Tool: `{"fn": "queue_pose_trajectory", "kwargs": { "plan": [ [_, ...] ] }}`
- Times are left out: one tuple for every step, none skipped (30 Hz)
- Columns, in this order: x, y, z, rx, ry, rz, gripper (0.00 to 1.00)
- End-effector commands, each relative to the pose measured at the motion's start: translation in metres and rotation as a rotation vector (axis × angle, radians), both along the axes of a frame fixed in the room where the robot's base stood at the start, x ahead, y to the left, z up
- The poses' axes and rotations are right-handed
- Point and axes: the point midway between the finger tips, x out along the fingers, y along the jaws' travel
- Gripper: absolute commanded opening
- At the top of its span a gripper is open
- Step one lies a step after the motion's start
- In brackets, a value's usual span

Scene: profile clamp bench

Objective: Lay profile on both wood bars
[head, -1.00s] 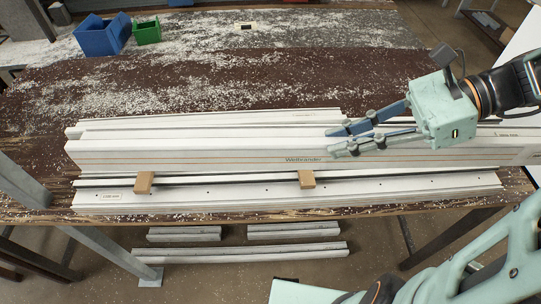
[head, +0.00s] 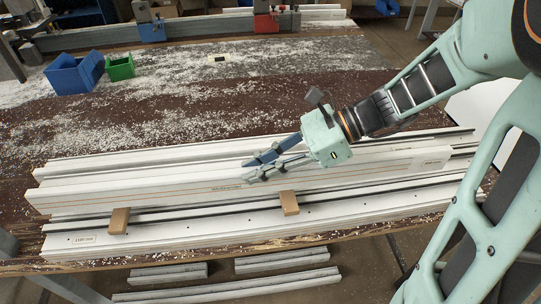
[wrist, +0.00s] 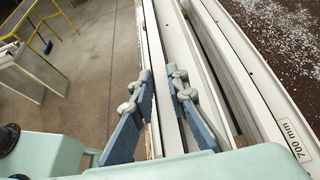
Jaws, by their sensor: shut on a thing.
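The long white profile with thin orange lines (head: 160,196) runs from left to right across the bench, seen just behind the two wood bars in the head view. My gripper (head: 252,168) is shut on it around its middle. In the wrist view the blue finger pads of my gripper (wrist: 160,90) lie on either side of the thin white profile (wrist: 164,115). The left wood bar (head: 119,221) and the right wood bar (head: 289,203) lie crosswise on the front white profile (head: 180,228). I cannot tell the held profile's exact height above the bars.
Another white profile (head: 110,168) lies behind the held one. A blue bin (head: 72,76) and a green bin (head: 120,68) stand at the back left. Grey lengths (head: 225,285) lie below the front edge.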

Motion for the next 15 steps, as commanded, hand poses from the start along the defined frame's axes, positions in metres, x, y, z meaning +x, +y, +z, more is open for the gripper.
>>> {"fn": "queue_pose_trajectory", "kwargs": {
  "plan": [
    [0.001, 0.002, 0.000, 0.005, -0.001, 0.001, 0.00],
    [0.001, 0.003, -0.001, 0.005, -0.001, 0.001, 0.00],
    [0.002, 0.004, -0.002, 0.005, -0.001, 0.001, 0.00],
    [0.002, 0.004, -0.003, 0.005, 0.000, 0.002, 0.00],
    [0.003, 0.005, -0.004, 0.005, 0.000, 0.002, 0.00],
    [0.003, 0.007, -0.007, 0.005, 0.000, 0.002, 0.00],
    [0.004, 0.009, -0.010, 0.005, 0.000, 0.002, 0.00],
    [0.005, 0.011, -0.013, 0.005, 0.000, 0.003, 0.00],
    [0.005, 0.010, -0.019, 0.006, 0.002, 0.002, 0.00],
    [0.005, 0.010, -0.023, 0.005, 0.002, 0.000, 0.00],
    [0.005, 0.010, -0.028, 0.005, 0.002, 0.000, 0.00],
    [0.005, 0.010, -0.033, 0.005, 0.003, 0.001, 0.00],
    [0.005, 0.010, -0.036, 0.005, 0.003, 0.001, 0.00],
    [0.005, 0.010, -0.039, 0.005, 0.002, 0.001, 0.00],
    [0.005, 0.010, -0.041, 0.004, 0.000, 0.000, 0.00]
  ]
}}
